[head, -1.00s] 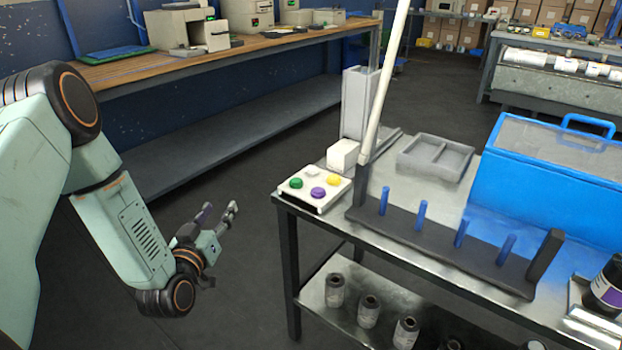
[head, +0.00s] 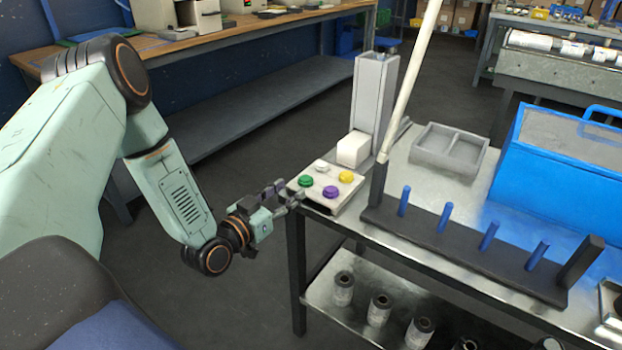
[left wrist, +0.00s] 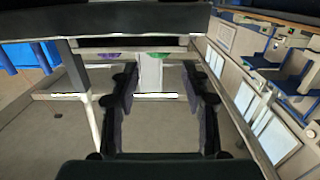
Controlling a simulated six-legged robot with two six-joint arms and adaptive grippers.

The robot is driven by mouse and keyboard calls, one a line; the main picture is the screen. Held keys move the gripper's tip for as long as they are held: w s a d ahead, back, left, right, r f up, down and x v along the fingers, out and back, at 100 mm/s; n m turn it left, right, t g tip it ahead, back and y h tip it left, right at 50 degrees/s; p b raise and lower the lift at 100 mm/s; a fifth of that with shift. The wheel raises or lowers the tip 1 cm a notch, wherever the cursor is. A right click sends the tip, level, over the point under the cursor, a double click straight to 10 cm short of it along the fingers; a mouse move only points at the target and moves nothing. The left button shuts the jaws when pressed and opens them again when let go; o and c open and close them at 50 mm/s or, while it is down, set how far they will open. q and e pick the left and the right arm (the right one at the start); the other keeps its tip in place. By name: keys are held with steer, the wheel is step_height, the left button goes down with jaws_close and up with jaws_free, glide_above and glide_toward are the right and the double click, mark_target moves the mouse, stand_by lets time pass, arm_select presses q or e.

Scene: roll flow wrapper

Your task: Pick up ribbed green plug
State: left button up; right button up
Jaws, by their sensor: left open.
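The green plug (head: 305,181) sits on a pale board (head: 345,196) at the near left corner of the metal table, beside a purple plug (head: 330,192). It is too small to see ribs. My left gripper (head: 288,192) is open and empty, with its fingertips just left of the board's edge and close to the green plug. In the left wrist view, the open fingers (left wrist: 160,78) frame a sliver of the green plug (left wrist: 160,56). A sliver of the purple plug (left wrist: 108,56) shows left of it. Most of both plugs is hidden there. My right gripper is not in view.
A yellow plug (head: 346,177) and a white plug (head: 321,165) share the board. A white block (head: 353,149) and a grey column (head: 374,95) stand behind. A dark rack with blue pegs (head: 465,243) lies to the right. Left of the table is open floor.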

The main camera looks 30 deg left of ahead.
mark_target(301, 182)
arm_select(q)
steer(key=shift+w+d+r+b, duration=0.1)
steer(key=shift+w+d+b, duration=0.25)
steer(key=shift+w, duration=0.2)
steer(key=w, duration=0.1)
steer(key=w+b, duration=0.1)
steer(key=w, duration=0.1)
steer(key=w+b, duration=0.1)
steer(key=w, duration=0.1)
steer(key=shift+w+f, duration=0.2)
steer(key=shift+f, duration=0.1)
steer(key=shift+w+d+r, duration=0.1)
steer(key=shift+w+d, duration=0.05)
steer(key=shift+w, duration=0.25)
steer(key=c, duration=0.4)
steer(key=shift+c, duration=0.8)
